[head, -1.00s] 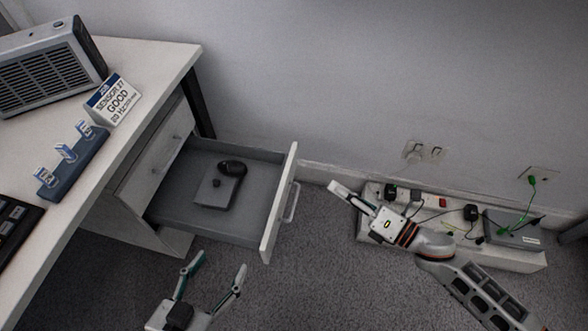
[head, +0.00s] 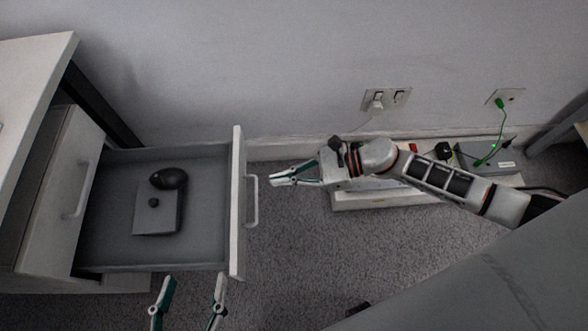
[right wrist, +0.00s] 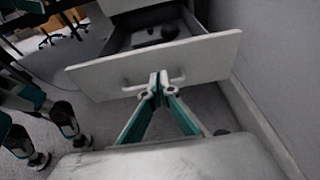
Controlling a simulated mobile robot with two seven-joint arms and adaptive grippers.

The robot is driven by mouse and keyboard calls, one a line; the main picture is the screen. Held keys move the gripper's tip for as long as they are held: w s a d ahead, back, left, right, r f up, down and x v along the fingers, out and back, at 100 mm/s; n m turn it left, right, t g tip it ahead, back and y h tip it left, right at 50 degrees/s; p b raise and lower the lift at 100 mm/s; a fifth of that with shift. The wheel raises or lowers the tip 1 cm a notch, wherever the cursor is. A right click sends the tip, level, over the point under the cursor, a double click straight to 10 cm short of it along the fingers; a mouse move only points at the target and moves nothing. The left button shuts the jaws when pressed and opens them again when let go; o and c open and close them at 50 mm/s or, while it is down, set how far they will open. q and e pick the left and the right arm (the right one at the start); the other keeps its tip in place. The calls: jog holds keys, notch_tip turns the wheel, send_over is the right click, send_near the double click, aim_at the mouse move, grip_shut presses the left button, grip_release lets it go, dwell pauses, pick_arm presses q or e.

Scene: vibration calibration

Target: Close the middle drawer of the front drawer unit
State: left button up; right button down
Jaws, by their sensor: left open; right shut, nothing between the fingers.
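The middle drawer (head: 237,205) of the drawer unit (head: 48,200) is pulled far out, its white front facing right with a bar handle (head: 252,202). A drawer above it in the unit is shut. My right gripper (head: 272,180) is shut and empty, just right of the drawer front and pointing at it near the handle. The right wrist view shows its closed fingertips (right wrist: 158,84) in front of the drawer's handle; whether they touch is unclear. My left gripper (head: 190,284) is open and empty, below the drawer's near side at the bottom of the head view.
A grey box (head: 157,210) and a dark rounded object (head: 169,179) lie inside the drawer. A desk top (head: 30,70) is above the unit. A white trunking box (head: 390,198) with plugs stands along the wall behind my right arm.

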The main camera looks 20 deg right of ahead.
aim_at(240, 184)
pick_arm(q)
jog(key=shift+d+f, duration=0.1)
jog(key=shift+d, duration=0.15)
pick_arm(e)
jog(key=x, duration=0.5)
jog(key=r+x, duration=0.1)
jog(key=x, duration=0.1)
jog(key=shift+w+a, duration=0.2)
jog(key=shift+a, duration=0.15)
jog(key=shift+r, duration=0.1)
